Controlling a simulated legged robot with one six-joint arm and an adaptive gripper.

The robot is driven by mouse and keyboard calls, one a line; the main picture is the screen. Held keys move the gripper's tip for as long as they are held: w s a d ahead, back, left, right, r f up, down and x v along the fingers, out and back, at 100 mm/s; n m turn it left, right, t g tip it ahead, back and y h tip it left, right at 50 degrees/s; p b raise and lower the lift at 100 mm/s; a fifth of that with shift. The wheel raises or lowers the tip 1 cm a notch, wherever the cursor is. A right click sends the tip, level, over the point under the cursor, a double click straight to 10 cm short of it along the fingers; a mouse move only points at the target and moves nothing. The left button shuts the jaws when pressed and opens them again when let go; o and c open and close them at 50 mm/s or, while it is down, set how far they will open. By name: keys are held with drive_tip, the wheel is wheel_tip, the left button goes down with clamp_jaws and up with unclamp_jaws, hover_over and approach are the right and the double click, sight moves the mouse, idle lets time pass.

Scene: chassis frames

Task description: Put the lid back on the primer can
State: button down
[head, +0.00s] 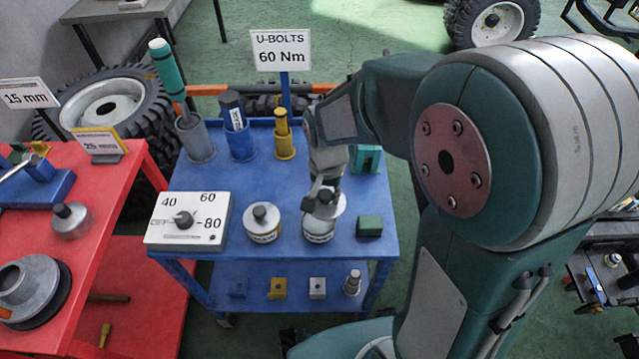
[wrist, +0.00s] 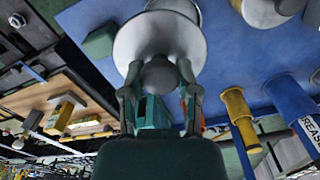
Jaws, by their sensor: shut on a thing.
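My gripper (head: 322,198) is over the blue cart, shut on the grey knob of a pale round lid (head: 338,206). In the wrist view the fingers (wrist: 158,80) close on both sides of the knob, and the lid (wrist: 150,40) spreads beyond them. A light can (head: 318,234) stands upright on the cart directly below, its top mostly hidden by the lid and gripper. In the wrist view part of this can (wrist: 180,8) shows past the lid. I cannot tell whether lid and can touch. The can's label is unreadable.
A similar can with a knobbed lid (head: 262,222) stands left of it, beside a dial box (head: 188,221). A green block (head: 369,226) is close on the right. Grey, blue (head: 240,142) and yellow holders line the cart's back. A red bench (head: 95,230) is at left.

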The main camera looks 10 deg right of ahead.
sight(319, 208)
drive_tip(key=shift+s+r, duration=0.25)
drive_tip(key=shift+s, duration=0.2)
drive_tip(key=shift+w+a+f, duration=0.25)
drive_tip(key=shift+w+a, duration=0.05)
drive_tip(key=shift+w, duration=0.25)
drive_tip(key=shift+w+a+f, duration=0.2)
drive_tip(key=shift+w+a, duration=0.1)
drive_tip(key=shift+w, duration=0.2)
drive_tip(key=shift+w+f, duration=0.1)
drive_tip(key=shift+f, duration=3.05)
drive_tip(key=shift+f, duration=0.1)
drive_tip(key=shift+c, duration=1.3)
unclamp_jaws()
